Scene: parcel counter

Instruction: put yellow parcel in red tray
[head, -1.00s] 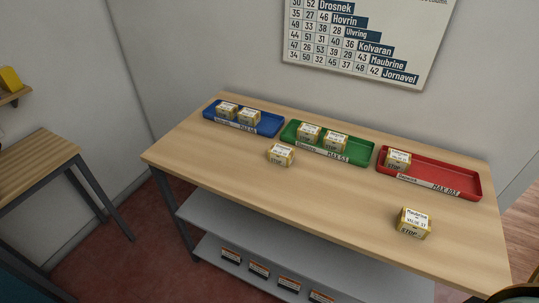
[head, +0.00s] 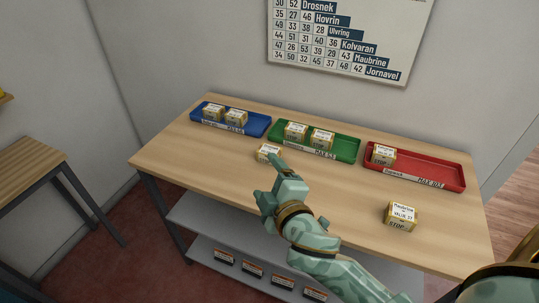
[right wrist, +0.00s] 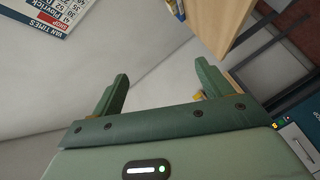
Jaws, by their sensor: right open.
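The red tray (head: 430,169) lies at the back right of the counter, with one yellow parcel (head: 384,155) in its left end. Another yellow parcel (head: 401,216) stands on bare wood in front of the red tray. A further yellow parcel (head: 268,153) sits on the wood in front of the green tray. My right gripper (head: 267,180) is open and empty over the counter's front side, just below that parcel in the picture. In the right wrist view my right gripper (right wrist: 161,85) shows its two fingers spread apart. My left gripper is not in view.
The blue tray (head: 256,125) and the green tray (head: 350,150) each hold two yellow parcels. A lower shelf (head: 190,214) runs under the counter. A chart (head: 350,40) hangs on the wall. The middle of the counter has free wood.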

